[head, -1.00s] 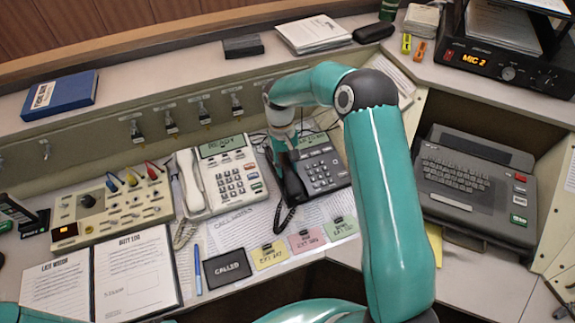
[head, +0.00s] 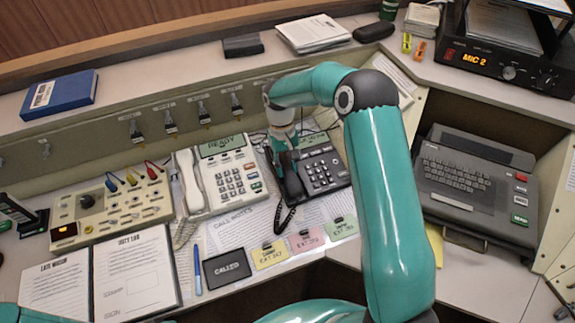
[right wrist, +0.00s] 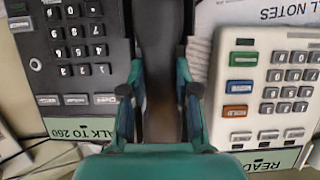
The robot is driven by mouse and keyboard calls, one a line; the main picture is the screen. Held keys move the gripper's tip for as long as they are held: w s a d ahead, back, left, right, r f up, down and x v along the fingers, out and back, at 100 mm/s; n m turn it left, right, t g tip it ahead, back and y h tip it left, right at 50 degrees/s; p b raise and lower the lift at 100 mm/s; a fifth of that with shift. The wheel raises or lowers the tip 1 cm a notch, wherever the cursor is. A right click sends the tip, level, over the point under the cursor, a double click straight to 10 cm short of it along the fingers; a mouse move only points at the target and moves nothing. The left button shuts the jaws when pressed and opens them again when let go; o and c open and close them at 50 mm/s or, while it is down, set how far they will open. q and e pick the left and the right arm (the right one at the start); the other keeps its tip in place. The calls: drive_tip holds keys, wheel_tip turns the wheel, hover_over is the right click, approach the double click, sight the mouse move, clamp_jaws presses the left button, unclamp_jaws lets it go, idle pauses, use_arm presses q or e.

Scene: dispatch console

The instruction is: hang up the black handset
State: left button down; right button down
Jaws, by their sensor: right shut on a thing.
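The black handset (head: 292,183) is at the left side of the black desk phone (head: 325,175), its coiled cord hanging at the near end. My right gripper (head: 284,158) is shut on the handset from above. In the right wrist view the handset (right wrist: 160,60) runs between the two fingers (right wrist: 159,100), along the edge of the black phone (right wrist: 75,55), whose green display partly reads "TALK TO 260". I cannot tell whether the handset rests in its cradle or is just above it. My left gripper is not in view.
A white phone (head: 228,178) with its own white handset (head: 190,182) stands close on the left. Colored note cards (head: 306,240) and a black "CALLED" card (head: 226,269) lie in front. A grey keyboard terminal (head: 470,180) is on the right.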

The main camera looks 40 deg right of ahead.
drive_tip(key=shift+f, duration=0.2)
drive_tip(key=c, duration=0.8)
unclamp_jaws()
drive_tip(key=shift+o, duration=0.4)
drive_tip(key=o, duration=0.4)
drive_tip(key=shift+o, duration=0.2)
drive_tip(key=shift+r, duration=0.15)
drive_tip(key=shift+s+a+r+p, duration=0.15)
drive_tip(key=shift+r+p, duration=0.5)
drive_tip(key=shift+r, duration=0.5)
drive_tip(key=shift+s+d+r+p, duration=0.1)
drive_tip(key=shift+s+r+p, duration=0.1)
drive_tip(key=shift+r+p, duration=0.65)
drive_tip(key=shift+s+a+r+p, duration=0.15)
drive_tip(key=shift+r+p, duration=0.25)
drive_tip(key=shift+r, duration=1)
drive_tip(key=shift+d, duration=0.1)
